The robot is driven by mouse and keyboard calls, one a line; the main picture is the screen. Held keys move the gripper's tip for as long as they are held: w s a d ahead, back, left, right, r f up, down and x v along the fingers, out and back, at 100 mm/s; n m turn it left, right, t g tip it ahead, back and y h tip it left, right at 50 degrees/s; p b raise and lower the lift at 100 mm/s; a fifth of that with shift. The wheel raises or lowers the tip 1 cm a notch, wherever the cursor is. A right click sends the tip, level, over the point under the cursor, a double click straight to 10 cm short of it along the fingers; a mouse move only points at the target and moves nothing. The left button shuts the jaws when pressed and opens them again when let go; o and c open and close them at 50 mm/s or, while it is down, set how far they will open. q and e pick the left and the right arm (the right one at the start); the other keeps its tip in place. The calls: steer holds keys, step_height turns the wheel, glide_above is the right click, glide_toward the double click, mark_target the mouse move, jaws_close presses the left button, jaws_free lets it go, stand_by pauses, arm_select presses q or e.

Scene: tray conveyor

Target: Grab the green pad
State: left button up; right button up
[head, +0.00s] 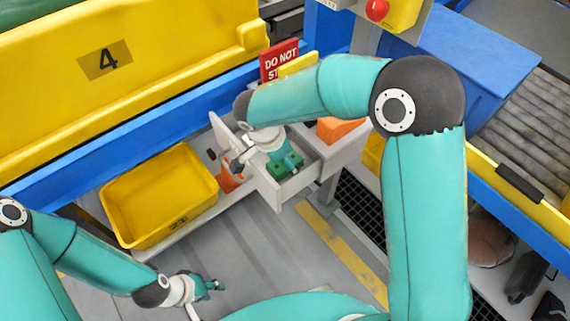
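A green pad (287,167) lies in an open light-grey drawer (295,185) near the middle of the head view. It is partly covered by my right gripper (283,157), which reaches down into the drawer from above. The fingers are small and overlap the pad in the picture; I cannot tell whether they touch it or are closed on it. My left gripper (213,285) hangs low at the left, over the floor and far from the drawer. It appears empty, but its opening is too small to read.
A yellow bin (160,190) stands left of the drawer. An orange item (230,178) shows beside the drawer, and an orange block (338,129) sits behind it. A red sign (279,60) stands at the back. A roller conveyor (530,120) is at right.

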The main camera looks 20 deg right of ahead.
stand_by(0.5)
steer(key=c, duration=1.3)
